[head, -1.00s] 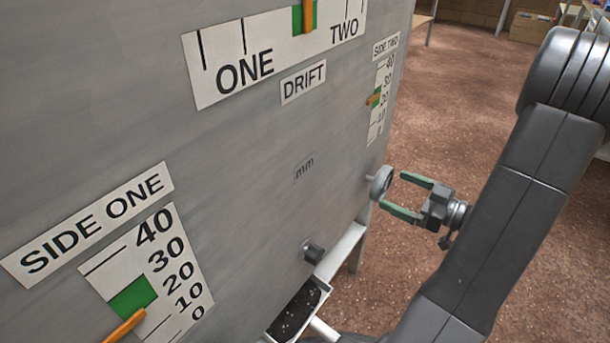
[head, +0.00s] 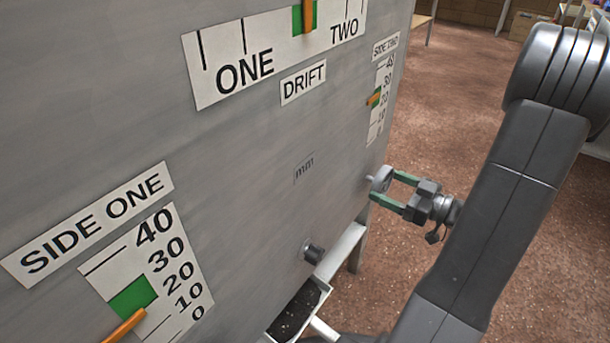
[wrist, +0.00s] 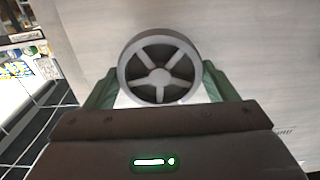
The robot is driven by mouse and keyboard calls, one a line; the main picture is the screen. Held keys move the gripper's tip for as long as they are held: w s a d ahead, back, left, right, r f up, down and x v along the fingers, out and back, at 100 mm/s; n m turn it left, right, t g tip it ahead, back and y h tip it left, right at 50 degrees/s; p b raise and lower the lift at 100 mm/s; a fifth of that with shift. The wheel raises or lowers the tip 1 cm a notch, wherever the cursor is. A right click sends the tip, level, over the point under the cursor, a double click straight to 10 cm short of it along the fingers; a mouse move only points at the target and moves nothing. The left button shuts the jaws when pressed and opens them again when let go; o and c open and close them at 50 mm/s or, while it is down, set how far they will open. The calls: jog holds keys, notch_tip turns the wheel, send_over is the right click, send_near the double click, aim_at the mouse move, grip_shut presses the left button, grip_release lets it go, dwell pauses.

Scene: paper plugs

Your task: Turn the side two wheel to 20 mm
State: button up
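The side two wheel (head: 381,179) is a small grey handwheel on the panel's right part, under the side two scale (head: 380,104). In the wrist view the wheel (wrist: 158,68) shows its spokes and rim. My gripper (head: 386,187) has its green fingers on either side of the wheel. In the wrist view the fingers (wrist: 158,82) stand apart, with a gap visible beside the rim; whether they touch it is unclear. The orange pointer (head: 373,99) on the side two scale sits near 20 to 30, too small to read exactly.
The grey panel (head: 230,150) fills the left. It carries the side one scale (head: 150,275), the drift scale (head: 270,50) and a dark knob (head: 313,252). A tray (head: 297,308) of dark material juts out below. Open brown floor (head: 470,80) lies to the right.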

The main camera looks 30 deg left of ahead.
jog(key=shift+c, duration=1.4)
